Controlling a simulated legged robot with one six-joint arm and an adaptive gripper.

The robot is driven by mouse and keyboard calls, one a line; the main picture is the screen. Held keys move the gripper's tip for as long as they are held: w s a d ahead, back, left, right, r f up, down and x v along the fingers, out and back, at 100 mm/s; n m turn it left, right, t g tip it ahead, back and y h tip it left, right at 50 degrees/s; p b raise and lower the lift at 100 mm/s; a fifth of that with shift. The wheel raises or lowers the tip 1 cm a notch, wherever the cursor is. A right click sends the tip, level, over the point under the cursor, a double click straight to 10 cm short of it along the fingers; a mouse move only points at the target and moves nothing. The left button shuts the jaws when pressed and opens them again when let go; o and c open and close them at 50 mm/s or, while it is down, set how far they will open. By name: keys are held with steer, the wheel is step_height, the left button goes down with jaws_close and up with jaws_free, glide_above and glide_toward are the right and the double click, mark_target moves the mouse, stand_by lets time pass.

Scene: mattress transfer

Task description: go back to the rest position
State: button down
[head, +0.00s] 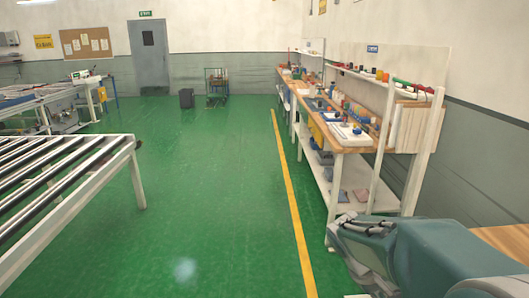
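Part of my own teal and grey arm fills the lower right corner of the head view. It is in front of the right-hand workbench (347,132) and hides part of the floor there. I see no gripper fingers in this view, so I cannot say where my gripper is or what it holds. No mattress shows in this view.
A roller conveyor (137,150) stands at the left, with another machine (60,105) behind it. Workbenches with tools line the right wall. A bin (186,98) and a cart (216,85) stand far back. The green floor (200,175) between is clear, with a yellow line (291,195).

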steer(key=s+a+r+m+t+y, duration=0.2)
steer(key=s+a+r+t, duration=0.1)
steer(key=s, duration=0.4)
steer(key=s+a+r+m+t+y, duration=0.1)
steer(key=s+a+r+t+y, duration=0.2)
steer(key=s+a+r, duration=0.2)
steer(key=shift+s+a+m+t+y, duration=0.3)
steer(key=shift+s+a+m+t, duration=0.1)
steer(key=shift+s+a, duration=0.45)
steer(key=shift+d, duration=0.15)
